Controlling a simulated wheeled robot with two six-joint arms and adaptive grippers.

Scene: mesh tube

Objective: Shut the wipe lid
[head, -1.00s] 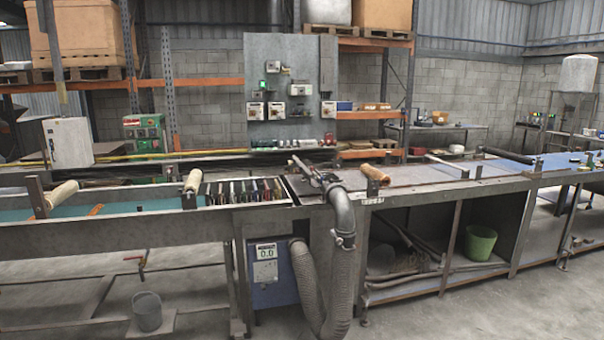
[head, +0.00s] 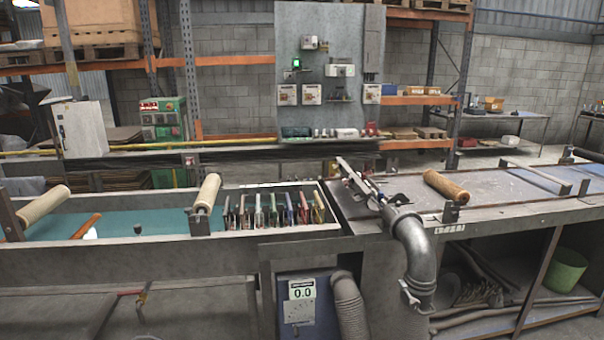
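I cannot make out a wipe lid or a wipe container for certain in the head view. Several small items (head: 335,132) stand on a ledge under the grey upright panel (head: 325,50), too small to identify. A small white object (head: 90,234) lies in the teal-bottomed trough at the left, partly hidden by the trough's front wall. Neither of my grippers is in view.
A long metal bench (head: 400,190) crosses the view, with wooden rollers (head: 446,186), a rack of coloured slats (head: 275,209) and a grey elbow pipe (head: 413,248). A control box (head: 300,300) sits below. A green bucket (head: 567,268) stands on the lower shelf.

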